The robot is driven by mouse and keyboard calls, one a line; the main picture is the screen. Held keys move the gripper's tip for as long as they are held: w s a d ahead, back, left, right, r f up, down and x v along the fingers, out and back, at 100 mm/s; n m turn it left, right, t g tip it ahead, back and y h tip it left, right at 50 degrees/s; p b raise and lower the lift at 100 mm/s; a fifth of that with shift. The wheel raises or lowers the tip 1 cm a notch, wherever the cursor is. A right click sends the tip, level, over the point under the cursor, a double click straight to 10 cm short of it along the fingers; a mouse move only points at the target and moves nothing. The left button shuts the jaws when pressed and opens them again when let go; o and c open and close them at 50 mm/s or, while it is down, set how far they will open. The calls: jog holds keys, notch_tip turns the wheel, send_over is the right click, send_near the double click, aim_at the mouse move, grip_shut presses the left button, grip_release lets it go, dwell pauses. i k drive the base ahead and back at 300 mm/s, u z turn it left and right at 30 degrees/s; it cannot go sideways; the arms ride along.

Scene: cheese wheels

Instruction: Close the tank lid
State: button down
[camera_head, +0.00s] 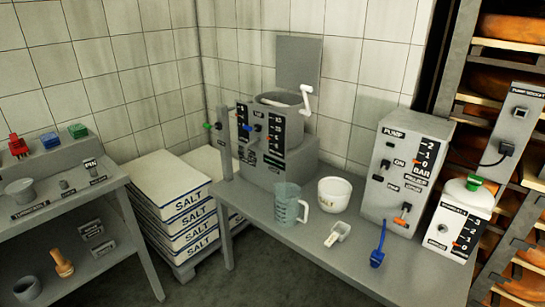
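The grey tank (280,174) stands at the back of the right-hand table, near the wall corner. Its round vessel (268,105) shows an open top. A flat grey panel, which looks like the tank lid (299,60), stands upright behind the vessel against the tiled wall, apart from the rim. A white crank-shaped piece (306,99) reaches over the right side of the opening. Labelled scales and small coloured knobs are on the tank's front. The inside of the vessel is mostly hidden. My gripper and arm are not in view.
On the table are a clear jug (289,205), a white tub (334,195), a white scoop (337,234), a blue tool (379,246), a pump box (403,172) and a white canister (461,217). Salt bags (180,212) stand left. A cheese rack (508,50) rises right.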

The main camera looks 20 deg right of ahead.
aim_at(299, 59)
jog(key=i, duration=0.85)
jog(key=z, duration=0.05)
jog(key=k, duration=0.5)
jog(key=z, duration=0.5)
jog(key=i, duration=0.2)
jog(key=u, duration=0.1)
